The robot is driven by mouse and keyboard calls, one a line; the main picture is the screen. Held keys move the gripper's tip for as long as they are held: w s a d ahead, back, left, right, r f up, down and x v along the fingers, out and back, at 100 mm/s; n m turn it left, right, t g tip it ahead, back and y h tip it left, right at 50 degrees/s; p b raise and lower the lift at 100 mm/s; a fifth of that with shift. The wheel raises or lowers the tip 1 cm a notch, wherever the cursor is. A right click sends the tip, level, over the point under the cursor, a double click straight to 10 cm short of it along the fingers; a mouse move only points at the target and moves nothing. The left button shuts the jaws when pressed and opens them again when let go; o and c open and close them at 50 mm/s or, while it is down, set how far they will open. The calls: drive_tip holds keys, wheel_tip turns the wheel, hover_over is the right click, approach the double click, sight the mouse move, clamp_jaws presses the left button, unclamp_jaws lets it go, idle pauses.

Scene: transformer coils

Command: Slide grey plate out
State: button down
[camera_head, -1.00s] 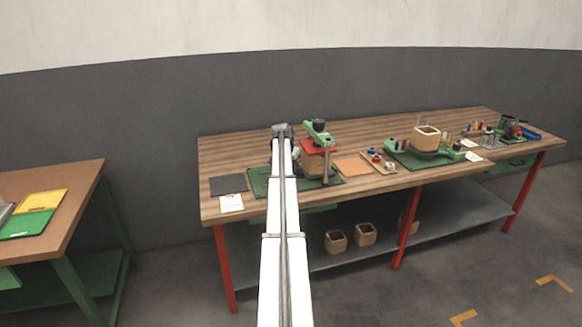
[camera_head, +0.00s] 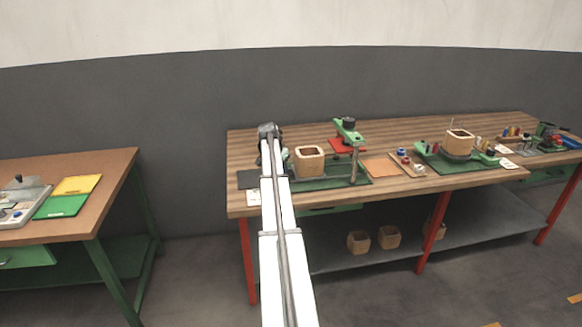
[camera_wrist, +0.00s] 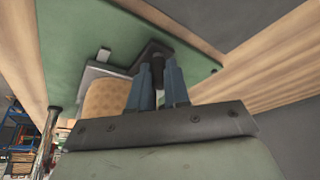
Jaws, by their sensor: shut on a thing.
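The grey plate (camera_wrist: 92,73) shows in the wrist view, lying on the green base and narrowing to a tab with a dark knob (camera_wrist: 157,56). The blue fingers of my gripper (camera_wrist: 158,78) are shut on this knob. A tan hollow block (camera_head: 309,159) appears to sit on the plate; part of it (camera_wrist: 105,97) shows behind my fingers. In the head view the block stands left of the green press (camera_head: 348,126), over the green base (camera_head: 335,182). There my arm hides the fingertips and the plate cannot be made out.
The press has a red pad (camera_head: 346,146), clear of the block. An orange sheet (camera_head: 381,168) and a tray of small parts (camera_head: 407,163) lie to the right. A dark sheet (camera_head: 247,180) and a white paper (camera_head: 253,197) lie left, partly behind my arm. Another table (camera_head: 110,172) stands left.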

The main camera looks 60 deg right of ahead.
drive_tip(key=shift+w+a, duration=0.25)
drive_tip(key=shift+a, duration=0.05)
drive_tip(key=c, duration=1.1)
unclamp_jaws()
drive_tip(key=v, duration=1.4)
drive_tip(key=shift+f, duration=0.15)
